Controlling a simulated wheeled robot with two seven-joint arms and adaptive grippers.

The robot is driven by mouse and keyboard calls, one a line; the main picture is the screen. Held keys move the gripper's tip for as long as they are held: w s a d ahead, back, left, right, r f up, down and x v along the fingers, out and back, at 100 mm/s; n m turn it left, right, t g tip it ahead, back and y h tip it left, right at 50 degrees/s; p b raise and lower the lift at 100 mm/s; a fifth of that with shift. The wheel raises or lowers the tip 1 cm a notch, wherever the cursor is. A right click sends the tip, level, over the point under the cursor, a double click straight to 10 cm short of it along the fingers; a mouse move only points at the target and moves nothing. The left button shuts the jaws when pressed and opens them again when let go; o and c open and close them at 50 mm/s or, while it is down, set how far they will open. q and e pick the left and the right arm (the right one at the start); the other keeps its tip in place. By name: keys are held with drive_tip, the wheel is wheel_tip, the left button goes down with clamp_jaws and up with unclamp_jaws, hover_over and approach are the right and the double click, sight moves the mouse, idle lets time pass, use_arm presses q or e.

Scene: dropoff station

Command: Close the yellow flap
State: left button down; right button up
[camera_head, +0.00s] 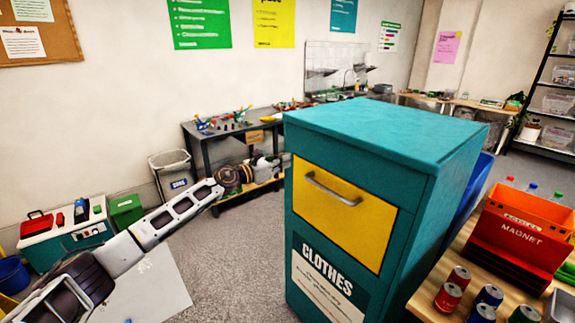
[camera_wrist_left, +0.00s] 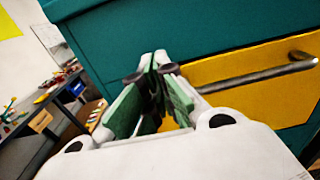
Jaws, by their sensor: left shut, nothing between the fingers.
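The yellow flap (camera_head: 330,225) is on the front of a teal clothes bin (camera_head: 425,205) and looks flush with it. Its grey bar handle (camera_head: 333,189) runs across the upper part. In the left wrist view the flap (camera_wrist_left: 250,98) and handle (camera_wrist_left: 262,74) show on the right. My left gripper (camera_head: 277,163) is beside the bin's left front edge. In the left wrist view its fingers (camera_wrist_left: 157,66) are shut and empty, in front of the bin, left of the handle. Whether they touch the flap I cannot tell. My right gripper is not in view.
A wooden table (camera_head: 425,293) with cans and a red magnet box (camera_head: 515,235) stands right of the bin. A dark workbench (camera_head: 225,130) stands along the back wall. A white bin (camera_head: 170,160) is behind my left arm. Grey floor (camera_head: 235,240) is clear left of the bin.

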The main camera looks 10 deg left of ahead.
use_arm(q)
drive_tip(key=shift+s+a+r, duration=0.3)
drive_tip(key=shift+s+r, duration=0.1)
drive_tip(key=shift+r, duration=0.1)
drive_tip(key=shift+s+a+r, duration=0.3)
drive_tip(key=shift+s+r, duration=0.1)
drive_tip(key=shift+r, duration=0.1)
